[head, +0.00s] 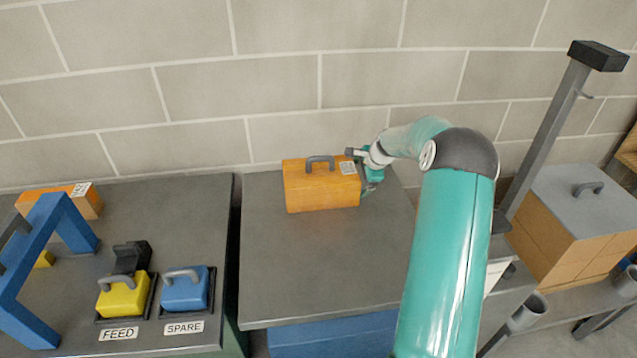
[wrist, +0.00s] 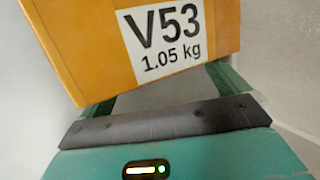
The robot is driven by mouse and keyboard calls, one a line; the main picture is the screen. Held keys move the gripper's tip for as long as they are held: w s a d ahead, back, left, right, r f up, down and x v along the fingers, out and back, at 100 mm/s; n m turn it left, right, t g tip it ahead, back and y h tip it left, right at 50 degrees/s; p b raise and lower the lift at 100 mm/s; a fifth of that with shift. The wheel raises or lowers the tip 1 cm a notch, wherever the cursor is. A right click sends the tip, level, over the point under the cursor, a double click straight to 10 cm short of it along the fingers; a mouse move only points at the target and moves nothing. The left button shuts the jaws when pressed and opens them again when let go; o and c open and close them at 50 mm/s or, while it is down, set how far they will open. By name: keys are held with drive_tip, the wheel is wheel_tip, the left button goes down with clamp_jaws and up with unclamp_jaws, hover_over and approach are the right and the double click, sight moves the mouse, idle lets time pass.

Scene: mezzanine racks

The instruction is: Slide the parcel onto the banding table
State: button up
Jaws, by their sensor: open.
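The orange parcel (head: 318,190) with a grey handle on top sits at the back of the middle grey table (head: 320,265). Its white label reads V53, 1.05 kg in the wrist view, where the parcel (wrist: 90,50) fills the upper part. My gripper (head: 366,178) is at the parcel's right end, open, with nothing held. In the wrist view the gripper (wrist: 165,95) faces the parcel's labelled side; whether it touches is unclear. The left grey table (head: 185,225), possibly the banding table, carries a blue arch frame (head: 55,225).
A narrow dark gap (head: 237,225) separates the two tables. The left table holds another orange box (head: 88,203), a yellow block (head: 123,298) at FEED and a blue block (head: 184,291) at SPARE. A grey post (head: 545,140) and large carton (head: 565,235) stand right. A block wall is behind.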

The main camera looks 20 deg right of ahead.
sight(309, 160)
drive_tip(key=shift+w+a, duration=0.7)
drive_tip(key=shift+a, duration=2.05)
drive_tip(key=shift+w+a, duration=0.75)
drive_tip(key=shift+a, duration=2.05)
drive_tip(key=shift+w+a, duration=0.7)
drive_tip(key=shift+a, duration=2.05)
drive_tip(key=shift+w+a, duration=0.15)
drive_tip(key=shift+a, duration=0.5)
drive_tip(key=shift+w+a, duration=0.15)
drive_tip(key=shift+a, duration=0.45)
drive_tip(key=shift+s+d, duration=0.2)
drive_tip(key=shift+d, duration=0.6)
drive_tip(key=shift+s+d, duration=0.2)
drive_tip(key=shift+d, duration=0.55)
drive_tip(key=shift+r, duration=6.5)
